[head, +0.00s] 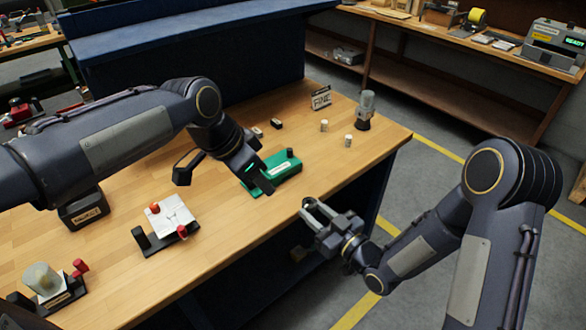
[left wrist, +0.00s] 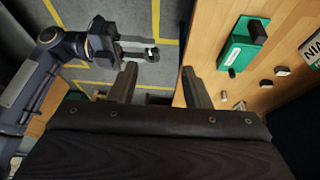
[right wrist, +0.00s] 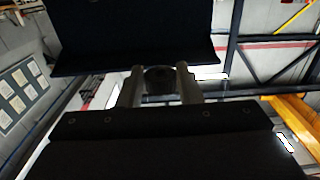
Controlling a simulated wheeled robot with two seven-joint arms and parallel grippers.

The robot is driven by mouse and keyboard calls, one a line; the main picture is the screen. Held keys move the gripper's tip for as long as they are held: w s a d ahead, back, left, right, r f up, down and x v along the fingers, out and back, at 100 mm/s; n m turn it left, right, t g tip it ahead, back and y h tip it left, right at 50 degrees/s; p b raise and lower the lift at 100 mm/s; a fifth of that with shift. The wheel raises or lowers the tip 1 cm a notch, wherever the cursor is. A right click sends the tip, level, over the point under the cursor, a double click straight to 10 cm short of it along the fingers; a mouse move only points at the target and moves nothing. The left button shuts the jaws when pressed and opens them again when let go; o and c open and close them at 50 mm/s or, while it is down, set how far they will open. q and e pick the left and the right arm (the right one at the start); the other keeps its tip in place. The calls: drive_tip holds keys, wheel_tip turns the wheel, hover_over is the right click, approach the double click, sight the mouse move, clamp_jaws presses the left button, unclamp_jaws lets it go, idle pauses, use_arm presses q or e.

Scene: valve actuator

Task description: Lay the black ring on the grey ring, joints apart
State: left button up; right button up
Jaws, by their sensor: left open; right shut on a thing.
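My right gripper (head: 315,206) is in front of the table's right edge, over the floor. It is shut on a small dark, round-looking thing (right wrist: 158,78), seen between its fingers in the right wrist view. In the left wrist view the held thing (left wrist: 151,54) is tiny and partly bright. I cannot tell whether it is the black ring. The fixture also shows in the left wrist view (left wrist: 237,52), with a dark post. I cannot make out the grey ring.
A white plate on a dark stand (head: 172,220) with red knobs is on the left of the table. The table's front middle is bare.

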sight(313, 202)
use_arm(q)
drive_tip(key=w+d+f+m, duration=0.1)
drive_tip(key=w+d+m, duration=0.2)
drive_tip(key=d, duration=0.4)
drive_tip(key=shift+g, duration=0.4)
drive_tip(key=x, duration=1.2)
drive_tip(key=shift+w+a+f, duration=0.1)
drive_tip(key=shift+w+f, duration=0.1)
drive_tip(key=shift+w, duration=0.05)
drive_tip(key=c, duration=0.7)
drive_tip(key=shift+c, duration=0.5)
use_arm(e)
drive_tip(key=o, duration=1)
drive_tip(key=shift+o, duration=0.2)
